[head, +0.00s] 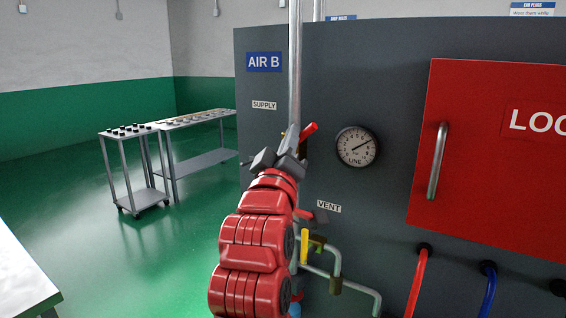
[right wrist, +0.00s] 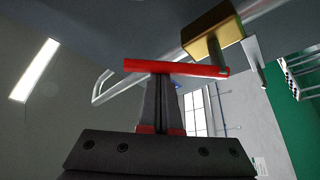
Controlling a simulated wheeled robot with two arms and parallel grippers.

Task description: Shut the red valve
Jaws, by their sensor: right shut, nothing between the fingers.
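A red valve lever (head: 309,131) slants up to the right beside the vertical pipe, below and right of the SUPPLY label. My right gripper (head: 289,137) is at the lever's lower left and hides the valve body in the head view. In the right wrist view the red lever (right wrist: 190,68) lies across the tips of my shut right gripper (right wrist: 158,82), with a brass valve body (right wrist: 212,32) at upper right. The fingers hold nothing; I cannot tell whether they touch the lever. My left gripper is not in view.
A grey panel carries the AIR B sign (head: 264,62) and a round gauge (head: 358,147). A red door (head: 480,190) with a metal handle is at right. A yellow lever (head: 304,246) stands on lower piping near the VENT label (head: 329,207). A cart (head: 128,133) stands left, on open green floor.

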